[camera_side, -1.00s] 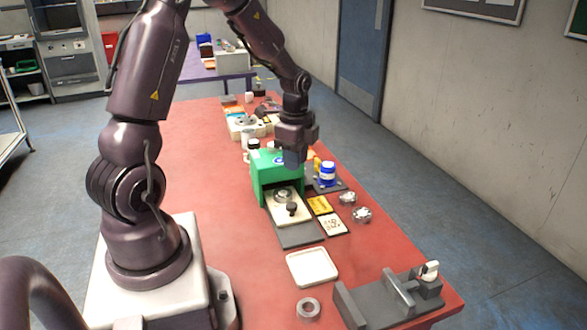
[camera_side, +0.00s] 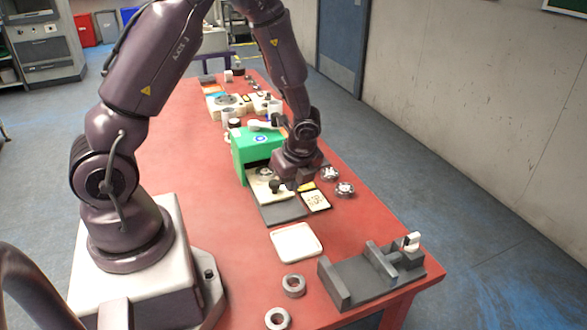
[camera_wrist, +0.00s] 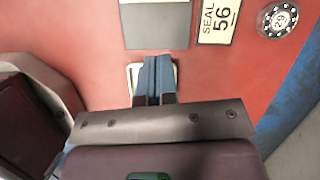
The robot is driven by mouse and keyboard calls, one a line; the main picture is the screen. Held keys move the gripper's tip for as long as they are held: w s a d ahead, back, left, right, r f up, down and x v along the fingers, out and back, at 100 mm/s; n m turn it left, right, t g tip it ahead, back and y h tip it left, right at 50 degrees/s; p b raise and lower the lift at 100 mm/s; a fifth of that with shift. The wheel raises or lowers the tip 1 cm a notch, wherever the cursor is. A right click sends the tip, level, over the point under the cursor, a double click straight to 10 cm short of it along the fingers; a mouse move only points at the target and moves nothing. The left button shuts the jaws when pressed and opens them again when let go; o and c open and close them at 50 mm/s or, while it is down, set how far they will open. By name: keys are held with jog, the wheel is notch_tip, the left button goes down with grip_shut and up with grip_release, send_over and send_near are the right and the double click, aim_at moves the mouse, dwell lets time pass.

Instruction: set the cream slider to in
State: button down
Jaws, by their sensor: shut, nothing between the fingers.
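The cream slider (camera_side: 256,184) sticks out of the front of a green housing (camera_side: 250,150), over a dark grey base plate (camera_side: 285,213). It carries a dark knob (camera_side: 275,187). My gripper (camera_side: 293,187) is in front of the housing, close to the knob in the side view, and partly covers the slider area. I cannot tell whether it touches the knob. In the wrist view its blue fingers (camera_wrist: 158,72) are together and empty, with a grey plate (camera_wrist: 155,22) ahead of them. The slider and knob are not seen in the wrist view.
A white tray (camera_side: 297,243) lies in front of the base plate; it shows behind my fingers in the wrist view (camera_wrist: 132,74). A "SEAL 56" card (camera_wrist: 217,18) and round metal parts (camera_side: 344,190) lie to the right. A grey fixture (camera_side: 350,280) stands at the near right.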

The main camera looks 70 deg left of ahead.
aim_at(277, 196)
jog(key=x, duration=0.3)
jog(key=shift+a+f, duration=0.15)
jog(key=shift+f, duration=0.25)
jog(key=shift+s+a+f, duration=0.1)
jog(key=shift+a, duration=0.5)
jog(key=shift+s+a+f, duration=0.1)
jog(key=shift+a, duration=0.5)
jog(key=shift+a+f, duration=0.15)
jog(key=shift+a, duration=0.65)
jog(key=shift+s+a, duration=0.1)
jog(key=shift+a, duration=2.5)
